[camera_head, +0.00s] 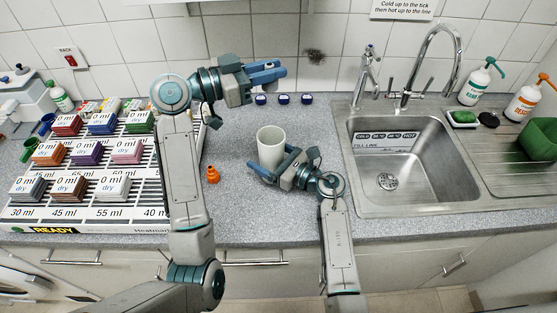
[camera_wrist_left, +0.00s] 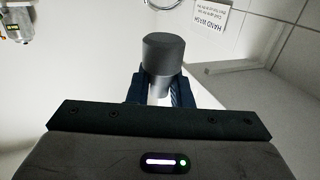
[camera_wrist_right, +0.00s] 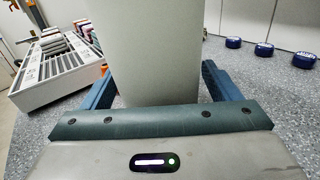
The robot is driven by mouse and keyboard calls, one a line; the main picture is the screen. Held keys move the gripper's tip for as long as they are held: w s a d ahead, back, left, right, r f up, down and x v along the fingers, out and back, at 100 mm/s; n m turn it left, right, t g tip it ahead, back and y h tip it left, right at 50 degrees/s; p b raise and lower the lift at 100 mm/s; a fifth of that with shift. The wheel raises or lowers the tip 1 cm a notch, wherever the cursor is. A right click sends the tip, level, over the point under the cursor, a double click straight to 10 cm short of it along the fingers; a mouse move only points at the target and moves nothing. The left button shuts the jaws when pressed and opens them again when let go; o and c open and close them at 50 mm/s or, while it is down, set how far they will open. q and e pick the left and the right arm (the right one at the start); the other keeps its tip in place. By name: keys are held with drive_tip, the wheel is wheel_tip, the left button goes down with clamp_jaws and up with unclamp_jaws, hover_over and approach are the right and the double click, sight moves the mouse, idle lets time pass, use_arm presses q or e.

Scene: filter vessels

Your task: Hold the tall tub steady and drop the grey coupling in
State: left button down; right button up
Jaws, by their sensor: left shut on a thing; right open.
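The tall tub (camera_head: 271,143), a pale grey open-topped cylinder, stands upright on the counter left of the sink. My right gripper (camera_head: 273,168) is open, with its fingers on either side of the tub's lower part; the tub (camera_wrist_right: 150,50) fills the middle of the right wrist view. I cannot tell whether the fingers touch it. My left gripper (camera_head: 272,71) is raised above and behind the tub. It is shut on the grey coupling (camera_wrist_left: 163,52), a dark cylinder with a lighter, narrower part between the fingers (camera_wrist_left: 158,92). I cannot make out the coupling in the head view.
A small orange fitting (camera_head: 213,174) stands left of the tub. Several dark blue caps (camera_head: 283,99) line the back of the counter. A rack (camera_head: 125,212) with coloured blocks is at left. The sink (camera_head: 392,182) is at right. Counter between rack and tub is mostly clear.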

drive_tip(key=shift+w+a, duration=0.1)
drive_tip(key=shift+a, duration=0.1)
drive_tip(key=c, duration=1.1)
use_arm(q)
wheel_tip(320, 180, down, 13)
idle(0.9)
drive_tip(key=c, duration=1.2)
unclamp_jaws()
drive_tip(key=shift+c, duration=0.2)
